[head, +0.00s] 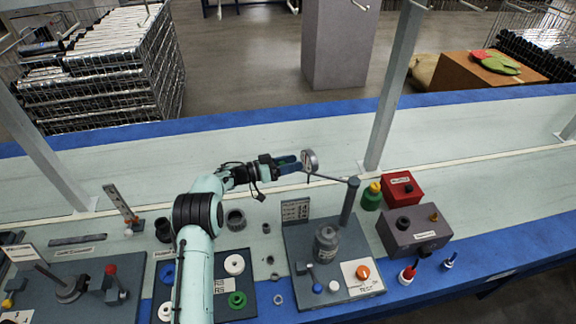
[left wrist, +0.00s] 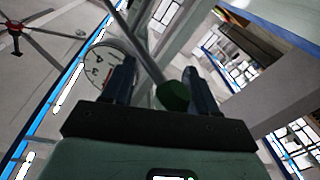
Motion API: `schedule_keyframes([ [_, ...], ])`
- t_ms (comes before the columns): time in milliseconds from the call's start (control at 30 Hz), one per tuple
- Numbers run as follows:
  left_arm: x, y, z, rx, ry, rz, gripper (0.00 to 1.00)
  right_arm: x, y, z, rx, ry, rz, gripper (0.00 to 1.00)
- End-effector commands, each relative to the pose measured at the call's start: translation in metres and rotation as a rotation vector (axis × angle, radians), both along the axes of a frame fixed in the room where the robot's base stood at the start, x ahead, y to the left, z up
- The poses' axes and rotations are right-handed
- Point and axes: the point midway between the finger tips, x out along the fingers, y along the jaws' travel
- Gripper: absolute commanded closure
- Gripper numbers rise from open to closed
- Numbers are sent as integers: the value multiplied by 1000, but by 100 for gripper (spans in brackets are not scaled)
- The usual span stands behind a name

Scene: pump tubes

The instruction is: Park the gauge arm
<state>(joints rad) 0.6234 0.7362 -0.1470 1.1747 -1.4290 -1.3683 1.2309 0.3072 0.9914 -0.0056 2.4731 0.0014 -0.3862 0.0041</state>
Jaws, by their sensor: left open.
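The gauge arm (head: 332,178) is a thin rod reaching left from the top of a dark upright post (head: 349,203). A round gauge (head: 310,161) with a pale dial is at its left end. My left gripper (head: 295,163) is open right beside the gauge, at the rod's end. In the left wrist view the gauge dial (left wrist: 108,64) shows by the left finger, partly hidden by it. The rod (left wrist: 142,44) runs down to a dark green knob (left wrist: 173,96) between the open fingers (left wrist: 163,85); I cannot tell if they touch it. My right gripper is not in view.
A red box (head: 402,188) and a grey box (head: 415,230) stand right. A steel post (head: 392,95) rises behind. The bench behind is mostly clear.

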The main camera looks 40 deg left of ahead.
Motion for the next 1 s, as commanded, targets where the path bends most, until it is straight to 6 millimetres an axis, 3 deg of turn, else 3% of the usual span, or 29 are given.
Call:
schedule_keyframes([
  [733,-8,6,-13,7,29,5,43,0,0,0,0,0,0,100],
  [1000,-46,31,-13,7,30,10,43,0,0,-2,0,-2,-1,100],
])
